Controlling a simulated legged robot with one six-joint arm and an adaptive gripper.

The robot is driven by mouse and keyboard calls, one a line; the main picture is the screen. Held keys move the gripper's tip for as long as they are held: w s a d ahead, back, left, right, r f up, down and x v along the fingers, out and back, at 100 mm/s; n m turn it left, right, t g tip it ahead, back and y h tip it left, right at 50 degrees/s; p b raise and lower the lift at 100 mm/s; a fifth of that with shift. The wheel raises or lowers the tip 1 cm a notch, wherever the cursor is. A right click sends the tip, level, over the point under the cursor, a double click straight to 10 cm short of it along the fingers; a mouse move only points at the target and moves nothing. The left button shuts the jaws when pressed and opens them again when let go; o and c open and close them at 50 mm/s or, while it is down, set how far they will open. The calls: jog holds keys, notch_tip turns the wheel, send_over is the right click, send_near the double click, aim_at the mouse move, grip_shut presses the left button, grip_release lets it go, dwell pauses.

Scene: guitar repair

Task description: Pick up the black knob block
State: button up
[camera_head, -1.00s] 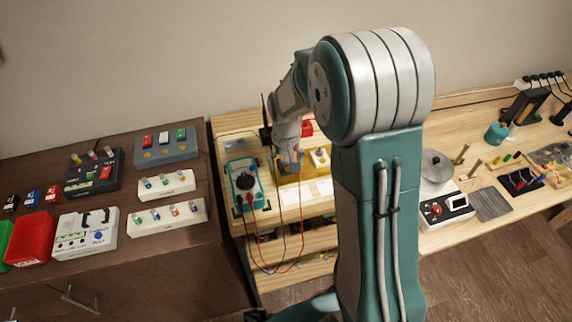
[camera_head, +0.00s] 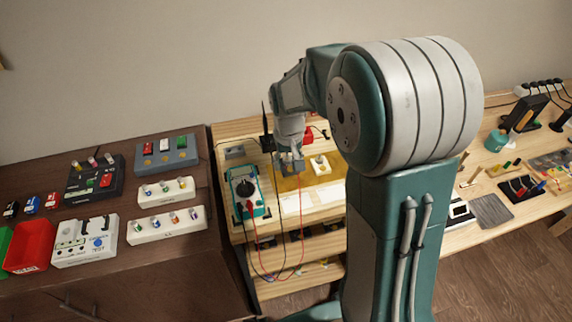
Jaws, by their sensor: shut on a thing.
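My gripper (camera_head: 290,168) is at the back of the wooden bench, low over a yellow mat. It is shut on a small grey-blue block (camera_head: 287,160), which seems to be the black knob block. The fingers cover most of it, and its knob cannot be made out. A pale block with a gold knob (camera_head: 320,165) sits on the mat (camera_head: 318,181) just right of the gripper. Whether the held block touches the mat cannot be told.
A teal multimeter (camera_head: 247,190) with red and black leads stands left of the gripper. A grey box (camera_head: 235,152) is behind it. A dark cabinet (camera_head: 178,256) with switch boxes and a red bin (camera_head: 30,243) is at left. My arm hides the bench's middle.

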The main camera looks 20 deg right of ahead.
aim_at(292, 172)
jog(key=s+r, duration=0.3)
jog(key=shift+r, duration=0.3)
jog(key=s+r, duration=0.4)
jog(key=s, duration=0.5)
jog(key=shift+s+f, duration=0.1)
